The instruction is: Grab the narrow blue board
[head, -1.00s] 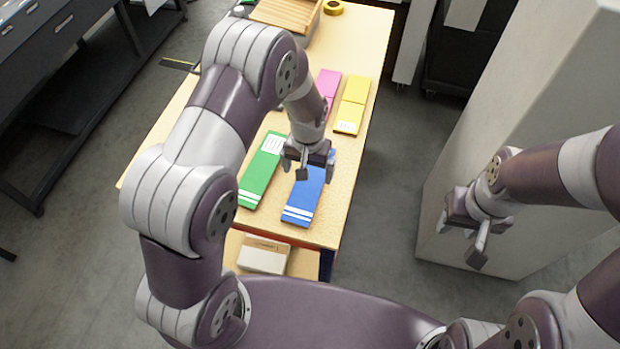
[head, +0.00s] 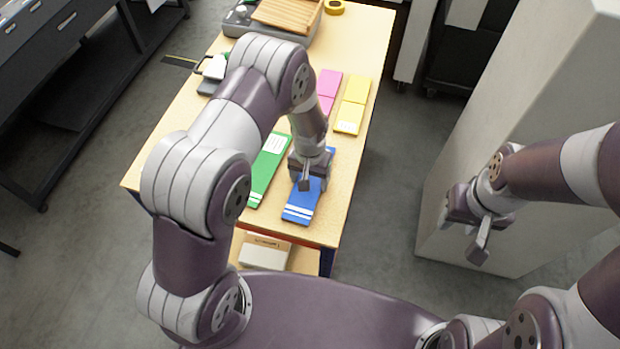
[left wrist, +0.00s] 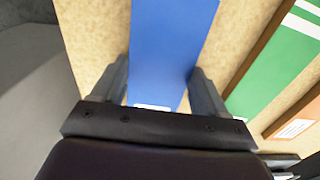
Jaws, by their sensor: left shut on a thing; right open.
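The narrow blue board (head: 302,209) lies on the light wooden table, with white stripes at its near end. In the left wrist view the blue board (left wrist: 168,50) runs between the two fingers. My left gripper (head: 309,182) is down over its middle, shut on it, and hides part of it; in the left wrist view the gripper (left wrist: 160,90) has a finger at each side of the board. My right gripper (head: 476,225) is open and empty, off to the right beside the pale block.
A green board (head: 267,170) lies just left of the blue one. Pink (head: 329,84) and yellow (head: 351,105) boards lie farther back. A white box (head: 264,254) sits below the table's near edge. A pale block (head: 530,150) stands right.

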